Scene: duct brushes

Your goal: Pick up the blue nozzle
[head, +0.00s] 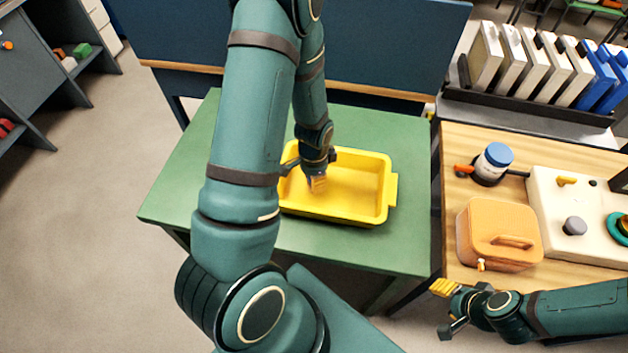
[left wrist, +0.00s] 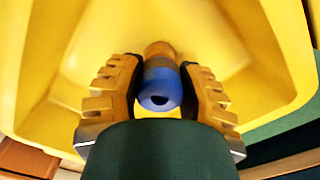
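The blue nozzle (left wrist: 160,88) shows in the left wrist view with its round dark opening facing the camera; a grey band and a brown-orange part are beyond it. My left gripper (left wrist: 162,72) has one finger on each side of it, and both fingertips appear to touch it. In the head view my left gripper (head: 318,184) reaches down into the yellow tray (head: 388,185), and the nozzle is hidden there. I cannot tell whether the nozzle rests on the tray floor. My right gripper (head: 447,308) is open and empty at the lower right.
The tray stands on a green table (head: 400,250) with free room around it. To the right, a wooden table (head: 450,205) holds an orange case (head: 498,232), a blue-topped jar (head: 495,160) and a white device (head: 560,215). A dark blue panel (head: 395,45) stands behind.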

